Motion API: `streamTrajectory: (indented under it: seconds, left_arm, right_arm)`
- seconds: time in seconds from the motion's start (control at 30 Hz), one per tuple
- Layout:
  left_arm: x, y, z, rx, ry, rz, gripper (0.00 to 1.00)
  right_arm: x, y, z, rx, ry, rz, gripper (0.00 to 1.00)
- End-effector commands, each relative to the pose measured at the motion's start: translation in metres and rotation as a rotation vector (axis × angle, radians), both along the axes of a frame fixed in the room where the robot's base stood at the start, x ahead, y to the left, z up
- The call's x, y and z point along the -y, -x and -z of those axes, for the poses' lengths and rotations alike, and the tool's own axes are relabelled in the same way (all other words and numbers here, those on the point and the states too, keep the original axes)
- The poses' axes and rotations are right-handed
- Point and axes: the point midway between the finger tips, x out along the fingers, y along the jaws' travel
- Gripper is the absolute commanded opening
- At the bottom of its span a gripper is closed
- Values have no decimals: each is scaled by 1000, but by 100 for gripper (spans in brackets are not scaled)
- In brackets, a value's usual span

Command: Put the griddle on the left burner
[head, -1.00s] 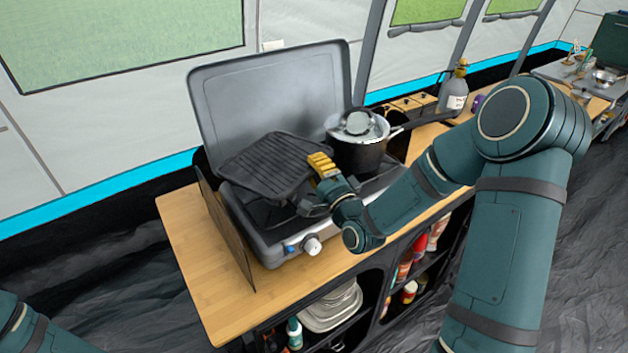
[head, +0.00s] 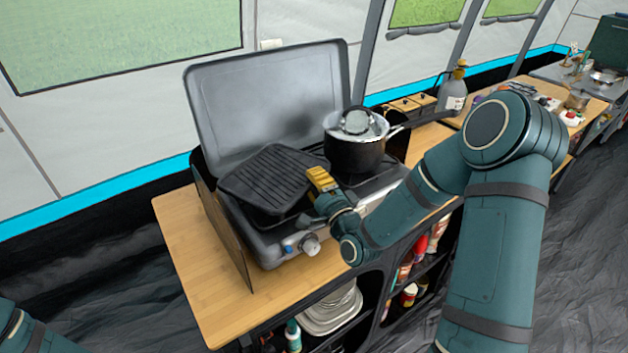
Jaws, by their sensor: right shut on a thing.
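The black ridged griddle (head: 272,180) is over the left side of the grey two-burner camping stove (head: 284,252). It hides the left burner, and I cannot tell whether it rests fully on it. My right gripper (head: 319,182), with yellow fingers, is shut on the griddle at its right edge; the exact grip is partly hidden. My left gripper is out of view; only a piece of my left arm shows at the bottom left corner.
A black pot (head: 357,154) with a lid stands on the right burner, close to my right gripper. The stove's raised lid (head: 265,95) stands behind the griddle. The wooden counter (head: 195,270) is clear at the left and front. A spray bottle (head: 453,98) stands farther right.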

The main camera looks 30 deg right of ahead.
Motion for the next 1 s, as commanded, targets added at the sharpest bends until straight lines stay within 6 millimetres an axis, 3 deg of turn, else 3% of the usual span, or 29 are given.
streamTrajectory:
  seconds: [0.27, 0.3, 0.33, 0.67, 0.9, 1.0]
  left_arm:
    - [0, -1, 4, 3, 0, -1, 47]
    - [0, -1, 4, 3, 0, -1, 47]
    - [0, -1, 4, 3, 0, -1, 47]
    - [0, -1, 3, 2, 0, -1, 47]
    - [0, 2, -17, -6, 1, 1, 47]
    - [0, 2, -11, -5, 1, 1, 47]
  right_arm:
    - [0, 0, 3, 1, -2, 0, 0]
    - [0, 0, 5, -5, -1, 0, 26]
    - [0, 0, 5, -5, -2, 0, 36]
    - [0, 1, 8, -15, -4, 0, 36]
    - [0, 2, -8, -17, -4, 0, 36]
    - [2, 26, 1, -16, -5, 2, 36]
